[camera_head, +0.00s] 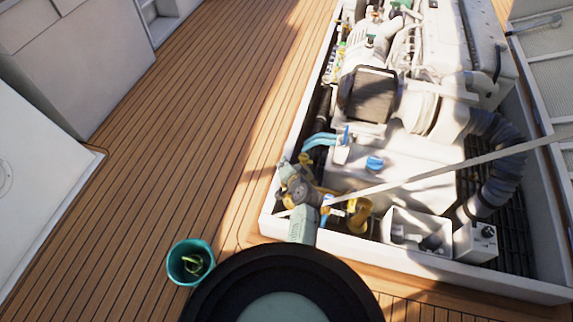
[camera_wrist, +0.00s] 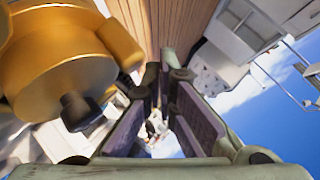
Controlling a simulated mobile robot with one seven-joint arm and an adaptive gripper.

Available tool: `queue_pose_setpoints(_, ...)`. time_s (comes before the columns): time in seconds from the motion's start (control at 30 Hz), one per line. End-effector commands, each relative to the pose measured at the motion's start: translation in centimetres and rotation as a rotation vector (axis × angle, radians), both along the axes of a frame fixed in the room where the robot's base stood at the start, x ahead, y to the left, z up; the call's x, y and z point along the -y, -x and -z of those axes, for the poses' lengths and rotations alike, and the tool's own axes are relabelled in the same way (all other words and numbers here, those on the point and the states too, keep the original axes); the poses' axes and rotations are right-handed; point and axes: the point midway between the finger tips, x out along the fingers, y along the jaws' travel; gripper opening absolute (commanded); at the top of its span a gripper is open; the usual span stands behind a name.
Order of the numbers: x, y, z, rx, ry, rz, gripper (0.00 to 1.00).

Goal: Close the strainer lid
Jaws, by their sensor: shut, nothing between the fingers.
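The strainer is probably the brass-yellow fitting (camera_head: 358,214) at the near left corner of the engine hatch. A large round brass-coloured part with a dark knob (camera_wrist: 62,88) fills the left of the wrist view, close beside my gripper. I cannot tell the lid clearly from the body, nor how far it is open. My gripper (camera_wrist: 164,78) is shut and empty, with its fingers to the right of the brass part. In the head view my arm reaches over the hatch's near left corner, and my fingertips are hard to make out there.
A white engine (camera_head: 425,100) with hoses fills the hatch. A pale bar (camera_head: 440,172) crosses above it. Blue-handled fittings (camera_head: 325,139) stand behind my arm. A white open box (camera_head: 415,228) sits right of the brass fitting. A teal bucket (camera_head: 190,262) stands on the clear wooden deck.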

Motion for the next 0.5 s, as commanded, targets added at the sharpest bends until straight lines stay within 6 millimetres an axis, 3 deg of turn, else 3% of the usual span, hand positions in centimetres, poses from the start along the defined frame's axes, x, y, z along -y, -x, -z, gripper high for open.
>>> queue_pose_setpoints(0.5, -0.44, -0.16, 0.63, 0.000, -0.001, 0.000, 0.00)
